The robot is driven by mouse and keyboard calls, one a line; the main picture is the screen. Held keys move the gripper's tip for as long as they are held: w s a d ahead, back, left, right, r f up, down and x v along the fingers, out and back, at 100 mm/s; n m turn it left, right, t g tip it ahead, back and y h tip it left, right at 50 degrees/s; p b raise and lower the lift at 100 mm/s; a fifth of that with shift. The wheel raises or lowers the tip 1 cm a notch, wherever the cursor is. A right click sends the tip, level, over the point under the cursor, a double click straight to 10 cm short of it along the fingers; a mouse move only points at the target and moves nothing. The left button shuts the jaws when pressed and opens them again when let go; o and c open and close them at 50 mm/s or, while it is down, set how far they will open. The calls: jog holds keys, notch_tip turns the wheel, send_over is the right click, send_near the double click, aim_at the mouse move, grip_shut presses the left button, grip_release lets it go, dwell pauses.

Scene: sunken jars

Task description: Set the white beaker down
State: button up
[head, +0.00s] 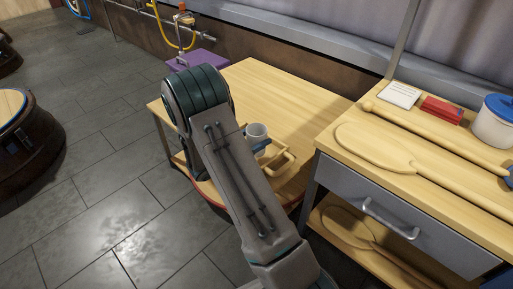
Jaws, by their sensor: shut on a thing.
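The white beaker (257,132) shows upright just right of my forearm, over the wooden table (258,82). My arm hides part of the view around it. A small blue part of my gripper (261,147) shows at the beaker's lower side; the rest is hidden behind the arm. The gripper is shut on the beaker. I cannot tell whether the beaker's base touches anything. A light wooden tray or box (288,163) with raised edges sits just below and right of the beaker.
A higher wooden counter (350,125) with a grey drawer stands to the right, bearing long wooden paddles (380,148), a red box (442,110) and a blue-lidded white jar (493,122). A purple block (197,62) is at the back. The table's far part is clear.

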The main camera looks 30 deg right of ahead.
jog(key=shift+f+b, duration=0.75)
jog(key=shift+f, duration=1.05)
jog(key=shift+f, duration=0.15)
jog(key=o, duration=1)
jog(key=shift+c, duration=0.2)
